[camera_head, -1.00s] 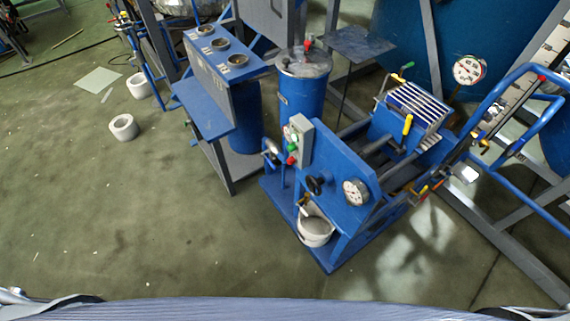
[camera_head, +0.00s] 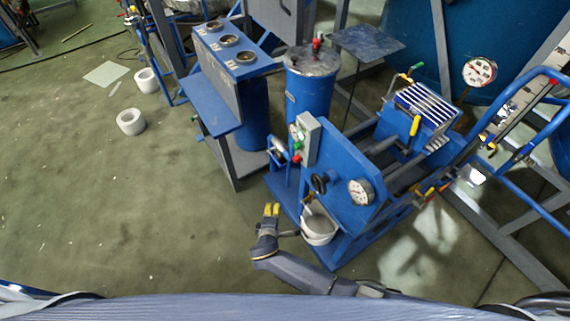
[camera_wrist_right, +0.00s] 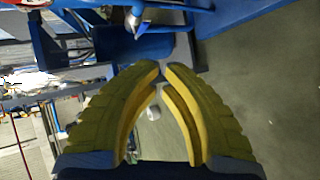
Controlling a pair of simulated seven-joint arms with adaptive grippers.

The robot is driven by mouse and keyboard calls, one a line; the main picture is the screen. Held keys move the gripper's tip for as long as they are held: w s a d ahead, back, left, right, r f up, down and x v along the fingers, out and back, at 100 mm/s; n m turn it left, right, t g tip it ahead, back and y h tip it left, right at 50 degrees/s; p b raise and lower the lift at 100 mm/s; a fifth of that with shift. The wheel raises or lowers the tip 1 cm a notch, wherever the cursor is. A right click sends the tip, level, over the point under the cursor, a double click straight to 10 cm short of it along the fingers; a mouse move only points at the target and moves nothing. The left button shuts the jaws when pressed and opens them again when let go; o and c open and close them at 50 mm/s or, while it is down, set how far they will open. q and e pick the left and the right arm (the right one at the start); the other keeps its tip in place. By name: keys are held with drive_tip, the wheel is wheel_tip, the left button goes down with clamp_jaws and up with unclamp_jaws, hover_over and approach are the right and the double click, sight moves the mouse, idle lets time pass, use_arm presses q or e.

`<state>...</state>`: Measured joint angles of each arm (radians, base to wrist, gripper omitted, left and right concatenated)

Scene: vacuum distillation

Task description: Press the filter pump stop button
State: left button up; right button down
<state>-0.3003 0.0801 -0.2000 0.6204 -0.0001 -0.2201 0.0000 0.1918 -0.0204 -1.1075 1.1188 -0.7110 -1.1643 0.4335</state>
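The small grey control box (camera_head: 308,140) is on the side of the blue pump frame in the head view. A green button (camera_head: 297,146) is on its face, with a red button (camera_head: 297,158) just below it; no label is readable. My right gripper (camera_head: 271,209) is in front of the frame, below and left of the buttons and apart from them. Its yellow fingertips are close together, with nothing between them. In the right wrist view the fingers (camera_wrist_right: 162,70) converge to a narrow gap. My left gripper is not in view.
A blue stand with round gauges (camera_head: 228,40) and a blue cylinder (camera_head: 310,90) are behind.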

sight(297, 158)
wheel_tip(297, 158, up, 14)
drive_tip(key=m+t+h, duration=0.1)
drive_tip(key=t+h, duration=0.2)
drive_tip(key=t, duration=0.2)
drive_tip(key=shift+s+a+m, duration=0.15)
drive_tip(key=shift+s+m, duration=0.15)
drive_tip(key=w+d, duration=0.5)
drive_tip(key=w, duration=0.7)
drive_tip(key=shift+d+f, duration=0.1)
